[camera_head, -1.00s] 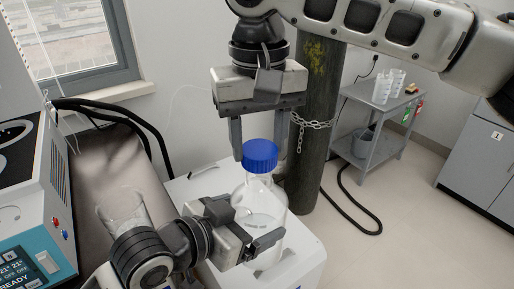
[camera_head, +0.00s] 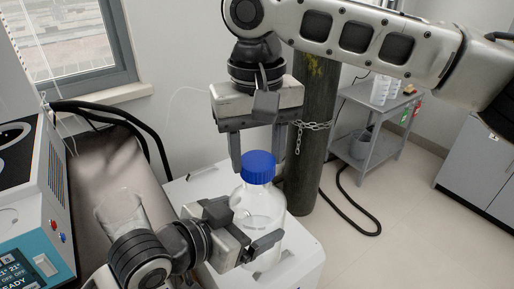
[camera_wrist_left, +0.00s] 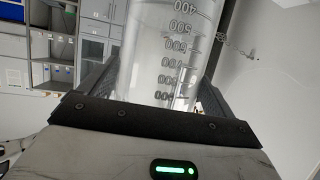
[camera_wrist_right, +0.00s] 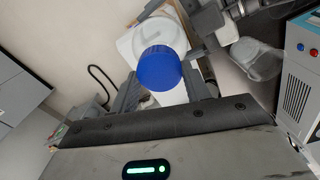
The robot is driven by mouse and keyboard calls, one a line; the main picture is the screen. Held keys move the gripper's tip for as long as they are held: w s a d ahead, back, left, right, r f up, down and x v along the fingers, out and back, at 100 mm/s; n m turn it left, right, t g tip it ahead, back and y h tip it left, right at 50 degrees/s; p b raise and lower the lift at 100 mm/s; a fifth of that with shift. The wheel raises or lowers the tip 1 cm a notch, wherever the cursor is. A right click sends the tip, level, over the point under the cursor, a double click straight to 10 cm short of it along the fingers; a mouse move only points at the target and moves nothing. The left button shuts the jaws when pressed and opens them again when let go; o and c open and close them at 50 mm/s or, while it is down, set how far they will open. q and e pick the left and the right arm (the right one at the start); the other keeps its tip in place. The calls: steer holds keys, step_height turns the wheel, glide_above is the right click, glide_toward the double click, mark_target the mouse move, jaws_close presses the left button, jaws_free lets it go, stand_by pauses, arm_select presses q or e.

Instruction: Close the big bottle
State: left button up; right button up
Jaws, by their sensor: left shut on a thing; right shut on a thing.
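The big clear bottle (camera_head: 262,203) stands on a white surface, upright, with graduation marks showing in the left wrist view (camera_wrist_left: 172,50). My left gripper (camera_head: 257,232) is shut on its body from the left. The blue cap (camera_head: 258,167) is at the mouth of the bottle, and it also shows in the right wrist view (camera_wrist_right: 159,68). My right gripper (camera_head: 257,160) points down from above and is shut on the cap. It appears to sit on the neck; the thread is hidden.
An empty glass beaker (camera_head: 121,212) stands on the left behind my left arm. A teal and white device (camera_head: 38,215) is at the far left. A dark gas cylinder (camera_head: 312,140) with a chain stands close behind the bottle. A grey cart (camera_head: 372,125) stands farther back.

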steer(key=shift+f, duration=0.55)
steer(key=m, duration=1.1)
steer(key=shift+m, duration=0.3)
steer(key=m, duration=0.5)
steer(key=shift+d, duration=0.1)
steer(key=m, duration=0.6)
steer(key=shift+s, duration=0.1)
steer(key=o, duration=0.9)
